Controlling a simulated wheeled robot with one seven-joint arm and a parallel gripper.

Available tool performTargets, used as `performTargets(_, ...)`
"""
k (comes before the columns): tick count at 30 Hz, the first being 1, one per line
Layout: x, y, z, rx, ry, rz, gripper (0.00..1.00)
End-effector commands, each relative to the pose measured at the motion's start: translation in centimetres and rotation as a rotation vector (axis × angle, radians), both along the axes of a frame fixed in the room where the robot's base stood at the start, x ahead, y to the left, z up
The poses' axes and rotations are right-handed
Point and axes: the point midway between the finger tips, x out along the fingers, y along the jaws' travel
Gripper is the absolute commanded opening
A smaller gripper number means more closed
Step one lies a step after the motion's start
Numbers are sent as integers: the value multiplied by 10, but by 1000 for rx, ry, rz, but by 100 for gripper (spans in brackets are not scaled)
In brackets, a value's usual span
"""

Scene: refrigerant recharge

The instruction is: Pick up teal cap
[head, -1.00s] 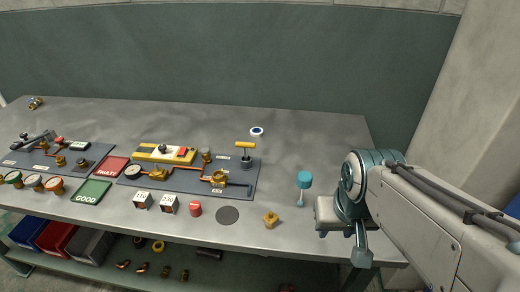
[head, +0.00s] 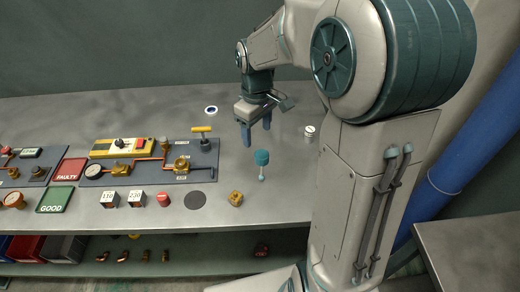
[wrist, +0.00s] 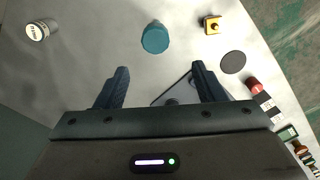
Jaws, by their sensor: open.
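My gripper (head: 257,130) is open and empty, pointing down over the bench just behind the cap. In the wrist view my gripper (wrist: 160,70) has its two dark blue fingers spread, and the cap lies beyond the fingertips, roughly centred between them, with a gap.
A brass fitting (head: 235,198) and a dark round disc (head: 195,200) lie left of the cap. A white canister (head: 310,131) stands to the right. The panel with gauge and yellow T-handle (head: 203,129) is on the left.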

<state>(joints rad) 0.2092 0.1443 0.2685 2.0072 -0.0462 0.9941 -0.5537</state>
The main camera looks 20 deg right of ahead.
Motion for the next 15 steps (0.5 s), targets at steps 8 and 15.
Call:
performTargets(8,-1,-1,-51,1,8,2,63)
performTargets(15,-1,-2,-81,1,4,1,63)
